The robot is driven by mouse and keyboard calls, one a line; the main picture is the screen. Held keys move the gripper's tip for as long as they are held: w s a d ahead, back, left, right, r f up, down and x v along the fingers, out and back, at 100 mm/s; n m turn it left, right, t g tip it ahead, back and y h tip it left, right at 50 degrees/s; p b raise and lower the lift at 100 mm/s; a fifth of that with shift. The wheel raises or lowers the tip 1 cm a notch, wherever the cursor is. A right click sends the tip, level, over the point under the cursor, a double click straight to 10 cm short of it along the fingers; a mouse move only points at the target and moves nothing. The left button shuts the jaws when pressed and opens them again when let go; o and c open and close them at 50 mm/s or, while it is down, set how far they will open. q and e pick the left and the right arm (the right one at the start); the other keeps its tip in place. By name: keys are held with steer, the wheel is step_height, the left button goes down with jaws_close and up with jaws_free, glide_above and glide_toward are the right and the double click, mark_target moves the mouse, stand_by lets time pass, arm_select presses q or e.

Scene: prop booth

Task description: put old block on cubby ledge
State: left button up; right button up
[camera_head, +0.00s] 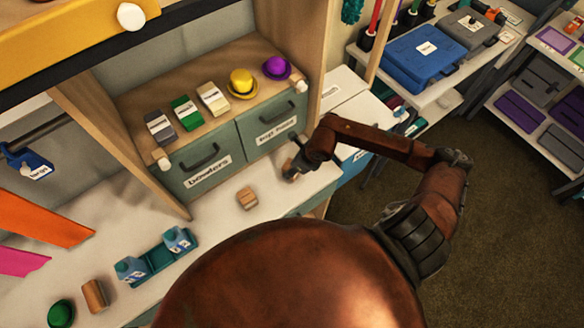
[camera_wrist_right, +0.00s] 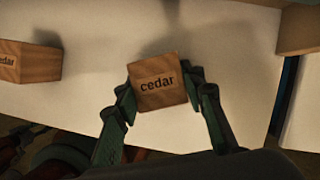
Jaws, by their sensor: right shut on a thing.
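My right gripper (camera_wrist_right: 162,105) is shut on a small wooden block (camera_wrist_right: 158,82) labelled "cedar", held between its two fingers over the white counter. In the head view this gripper (camera_head: 290,172) is in front of the right drawer, and the block is mostly hidden by it. A second wooden block (camera_head: 247,197) sits on the counter to the left; in the right wrist view its label (camera_wrist_right: 28,62) also seems to read "cedar". The wooden cubby ledge (camera_head: 217,130) lies above two grey-green drawers. I cannot tell how high the held block is. My left gripper is out of view.
Several small boxes (camera_head: 187,112), a yellow hat (camera_head: 242,84) and a purple hat (camera_head: 276,68) stand on the ledge. Upright wooden panels (camera_head: 120,135) bound the cubby.

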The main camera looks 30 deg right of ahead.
steer(key=o, duration=1.2)
steer(key=shift+c, duration=0.2)
steer(key=v, duration=1.2)
